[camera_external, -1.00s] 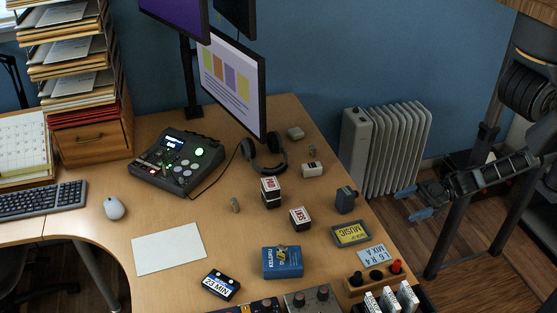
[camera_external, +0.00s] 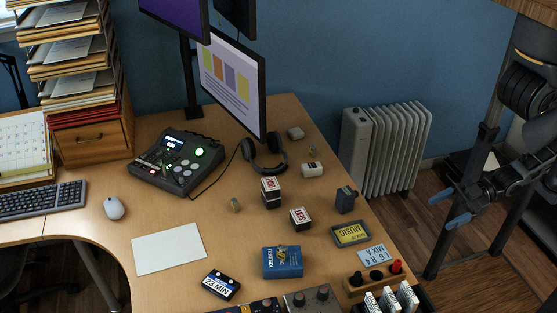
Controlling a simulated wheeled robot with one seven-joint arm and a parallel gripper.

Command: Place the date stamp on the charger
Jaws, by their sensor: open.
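My gripper (camera_external: 449,209) is open and empty, with blue fingertips. It hangs in the air to the right of the desk, clear of everything on it. I cannot tell for certain which item is the date stamp or the charger. A dark blue-grey block (camera_external: 346,201) with a small bit at its top stands near the desk's right edge and may be the charger. Either may be the stamp. A low grey block (camera_external: 295,133) lies at the back.
Stacked small boxes (camera_external: 270,198), another labelled box (camera_external: 300,220), a white box (camera_external: 312,170), a blue box (camera_external: 282,263), headphones (camera_external: 264,156) and a yellow cassette (camera_external: 351,234) crowd the desk (camera_external: 215,233). A radiator (camera_external: 385,150) stands behind, right of the desk.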

